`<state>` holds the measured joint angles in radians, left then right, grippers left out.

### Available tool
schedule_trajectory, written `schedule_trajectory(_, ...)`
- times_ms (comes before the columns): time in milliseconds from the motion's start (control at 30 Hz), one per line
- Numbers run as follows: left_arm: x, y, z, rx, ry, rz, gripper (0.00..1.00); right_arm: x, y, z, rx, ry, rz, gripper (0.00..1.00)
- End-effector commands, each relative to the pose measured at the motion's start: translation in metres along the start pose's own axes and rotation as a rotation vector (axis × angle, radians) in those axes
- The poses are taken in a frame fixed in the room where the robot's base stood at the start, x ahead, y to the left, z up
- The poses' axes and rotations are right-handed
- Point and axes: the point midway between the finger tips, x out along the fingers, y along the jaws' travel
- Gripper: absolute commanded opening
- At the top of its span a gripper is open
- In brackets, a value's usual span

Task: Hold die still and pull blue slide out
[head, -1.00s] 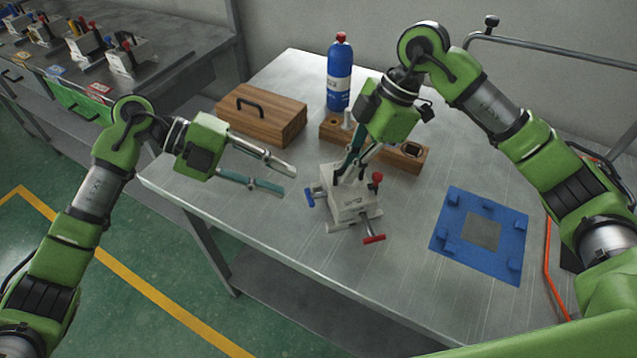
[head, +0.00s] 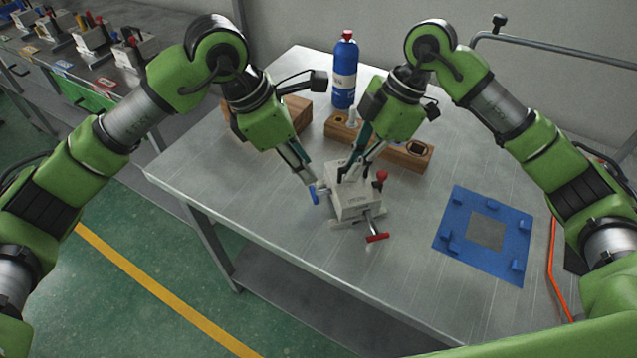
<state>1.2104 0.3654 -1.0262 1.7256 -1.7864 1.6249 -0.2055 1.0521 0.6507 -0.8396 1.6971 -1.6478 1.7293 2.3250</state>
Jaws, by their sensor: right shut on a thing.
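The die (head: 355,206) is a pale grey block on the metal table. A red knob (head: 382,176) stands on top and a red-handled slide (head: 376,237) sticks out at the front right. The blue slide's handle (head: 315,194) sticks out at the left side of the die. My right gripper (head: 352,172) points down and is shut on the top part of the die. My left gripper (head: 308,178) points down with its fingertips right at the blue handle. I cannot tell whether its fingers are closed on the handle or touch it.
A blue square fixture (head: 462,253) lies at the right of the table. Behind the die are a wooden block (head: 404,156) with holes and a blue bottle (head: 344,80). A wooden box (head: 298,112) is partly hidden by my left arm. The front table area is clear.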

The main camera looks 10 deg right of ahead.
Motion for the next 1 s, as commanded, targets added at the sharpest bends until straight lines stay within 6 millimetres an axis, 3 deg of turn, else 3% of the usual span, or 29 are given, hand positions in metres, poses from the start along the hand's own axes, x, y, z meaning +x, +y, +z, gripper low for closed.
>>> schedule_trajectory(200,0.045,-0.001,0.000,-0.001,0.000,-0.005,0.25,-0.001,0.001,0.000,0.000,0.000,0.003,0.00)
schedule_trajectory(400,0.071,-0.001,0.001,-0.003,-0.002,-0.002,0.25,-0.001,0.001,0.000,0.000,0.000,0.003,0.00)
schedule_trajectory(800,0.080,0.000,0.000,-0.002,-0.001,-0.001,0.25,-0.001,0.001,0.000,0.000,0.000,0.004,0.00)
schedule_trajectory(833,0.080,0.000,0.000,-0.002,-0.001,-0.001,0.22,-0.001,0.001,0.000,0.000,0.000,0.004,0.00)
schedule_trajectory(900,0.080,0.000,0.000,-0.003,-0.001,-0.001,0.04,-0.001,0.001,0.000,0.000,0.000,0.004,0.00)
schedule_trajectory(933,0.080,0.000,0.000,-0.003,-0.001,-0.001,0.00,-0.001,0.001,0.000,0.000,0.000,0.004,0.00)
schedule_trajectory(1000,0.080,0.000,0.000,-0.003,-0.001,-0.001,0.00,-0.001,0.001,0.000,0.000,0.000,0.004,0.00)
